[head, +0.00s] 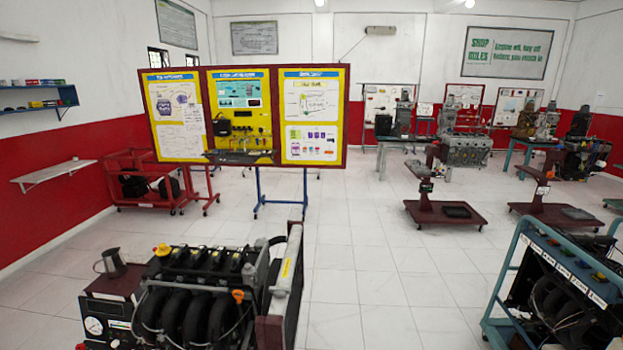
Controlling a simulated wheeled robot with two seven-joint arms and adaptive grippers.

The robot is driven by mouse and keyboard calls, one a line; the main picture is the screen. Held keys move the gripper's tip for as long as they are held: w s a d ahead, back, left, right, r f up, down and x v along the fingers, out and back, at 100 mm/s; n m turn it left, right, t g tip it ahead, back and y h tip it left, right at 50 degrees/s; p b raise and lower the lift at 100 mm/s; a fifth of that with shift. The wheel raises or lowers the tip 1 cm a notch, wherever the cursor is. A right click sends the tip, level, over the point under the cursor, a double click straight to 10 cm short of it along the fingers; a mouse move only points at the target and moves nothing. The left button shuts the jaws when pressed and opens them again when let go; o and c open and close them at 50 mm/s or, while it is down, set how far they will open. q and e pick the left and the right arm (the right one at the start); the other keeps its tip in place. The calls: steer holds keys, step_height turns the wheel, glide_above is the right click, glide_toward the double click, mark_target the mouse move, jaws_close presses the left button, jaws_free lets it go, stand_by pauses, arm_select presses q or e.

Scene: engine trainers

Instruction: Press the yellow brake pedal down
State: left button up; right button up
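I cannot make out a yellow brake pedal in the head view. A display board (347,115) with a dark red frame and a yellow face stands on blue legs ahead of me. Dark parts (240,128) are mounted on its middle panel, too small to tell apart. A nearby engine trainer (200,290) has a yellow cap (162,250) on top and an orange part (238,295) at its side. Neither of my grippers shows in this view.
The engine trainer fills the front left, with a metal jug (110,262) on it. A teal-framed trainer (560,285) stands at the front right. Red carts (145,180) stand at the left wall, engine stands (440,212) farther back. White floor (375,280) is open between the trainers.

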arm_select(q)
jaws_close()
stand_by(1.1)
